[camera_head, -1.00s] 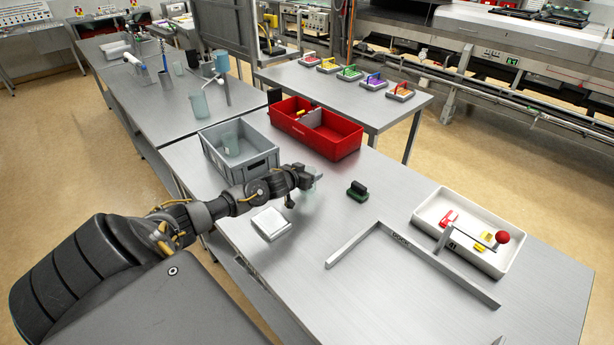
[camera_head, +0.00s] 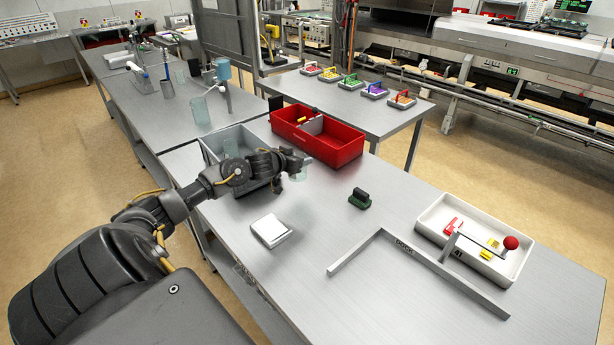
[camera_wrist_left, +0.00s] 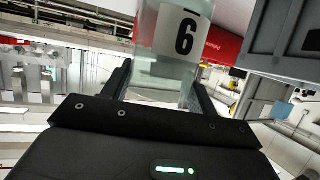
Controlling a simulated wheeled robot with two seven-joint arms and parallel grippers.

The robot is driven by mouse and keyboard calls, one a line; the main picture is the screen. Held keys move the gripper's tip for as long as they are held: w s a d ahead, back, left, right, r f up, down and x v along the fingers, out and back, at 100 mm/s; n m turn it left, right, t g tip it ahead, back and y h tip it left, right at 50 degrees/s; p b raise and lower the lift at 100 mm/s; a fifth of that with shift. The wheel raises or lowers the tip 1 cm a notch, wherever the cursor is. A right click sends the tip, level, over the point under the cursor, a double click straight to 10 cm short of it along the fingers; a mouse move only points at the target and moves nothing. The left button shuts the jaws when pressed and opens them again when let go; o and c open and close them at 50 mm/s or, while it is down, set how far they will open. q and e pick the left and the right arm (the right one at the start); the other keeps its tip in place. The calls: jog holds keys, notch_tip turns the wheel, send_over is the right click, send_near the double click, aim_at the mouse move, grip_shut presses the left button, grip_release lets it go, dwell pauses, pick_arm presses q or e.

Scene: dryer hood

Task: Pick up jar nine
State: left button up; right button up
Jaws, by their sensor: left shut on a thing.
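My left gripper (camera_head: 302,164) is shut on a clear, pale glass jar (camera_head: 302,174), which hangs at the fingertips beside the grey crate (camera_head: 206,152). In the left wrist view the jar (camera_wrist_left: 165,65) stands between the two fingers of the left gripper (camera_wrist_left: 160,92). Its white label shows a black figure like a 6 with a short bar above it; turned over, this reads as an underlined 9. Another clear jar (camera_head: 230,147) stands inside the grey crate. My right gripper is not in view.
A red crate (camera_head: 345,150) stands just behind the gripper. Bare table lies between pad and guide.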

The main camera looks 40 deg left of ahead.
pick_arm(q)
jog(key=s+a+r+b, duration=0.3)
jog(key=s+a+r, duration=0.1)
jog(key=a, duration=0.5)
jog(key=shift+s+r, duration=0.2)
jog(key=shift+r, duration=0.45)
jog(key=shift+a, duration=0.15)
